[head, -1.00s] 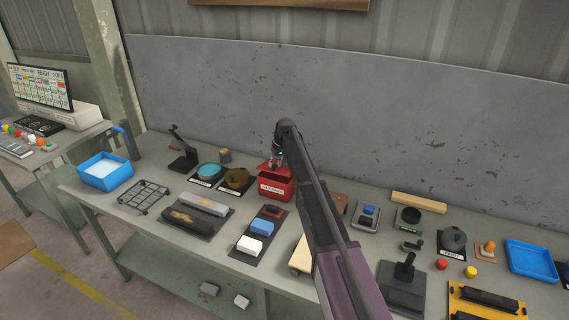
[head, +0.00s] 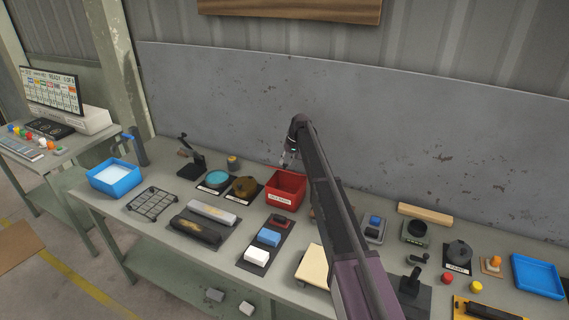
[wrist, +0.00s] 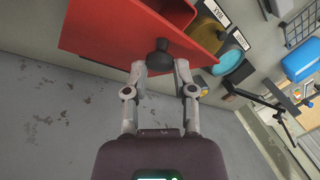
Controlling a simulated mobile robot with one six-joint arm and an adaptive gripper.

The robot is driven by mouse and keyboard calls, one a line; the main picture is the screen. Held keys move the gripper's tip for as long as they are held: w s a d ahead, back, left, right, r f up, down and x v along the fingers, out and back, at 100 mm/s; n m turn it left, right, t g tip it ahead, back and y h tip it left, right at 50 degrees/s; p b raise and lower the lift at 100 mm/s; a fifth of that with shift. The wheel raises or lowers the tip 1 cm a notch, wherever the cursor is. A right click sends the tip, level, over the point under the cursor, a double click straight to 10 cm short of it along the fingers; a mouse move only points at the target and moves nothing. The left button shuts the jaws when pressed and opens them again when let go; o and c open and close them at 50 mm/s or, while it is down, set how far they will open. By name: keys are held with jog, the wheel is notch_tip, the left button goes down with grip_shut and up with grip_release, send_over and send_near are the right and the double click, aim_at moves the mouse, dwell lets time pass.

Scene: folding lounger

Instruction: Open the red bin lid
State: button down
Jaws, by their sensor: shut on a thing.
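The red bin (head: 283,199) stands on the bench with a white label on its front and its inside showing from above. Its red lid (wrist: 105,28) fills the upper left of the wrist view, swung up from the bin's opening. A black knob (wrist: 158,57) sticks out from the lid. My gripper (wrist: 159,68) is shut on this knob, one finger on each side. In the head view my gripper (head: 287,160) is at the back of the bin, partly hidden by my arm. The lid's exact angle is hard to tell there.
A brown round thing (head: 244,188) and a teal dish (head: 216,180) sit left of the bin. Blue and white blocks (head: 257,256) lie in front. A grey wall panel (head: 400,140) rises behind the bench. My arm hides the bench just right of the bin.

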jog(key=shift+w+d+r, duration=0.1)
jog(key=shift+w+d, duration=0.25)
jog(key=shift+w, duration=0.05)
jog(key=c, duration=0.5)
grip_release()
jog(key=shift+o, duration=0.4)
jog(key=shift+w+f, duration=0.2)
jog(key=shift+s+a+r, duration=0.15)
jog(key=shift+s, duration=0.1)
jog(key=shift+w+r, duration=0.1)
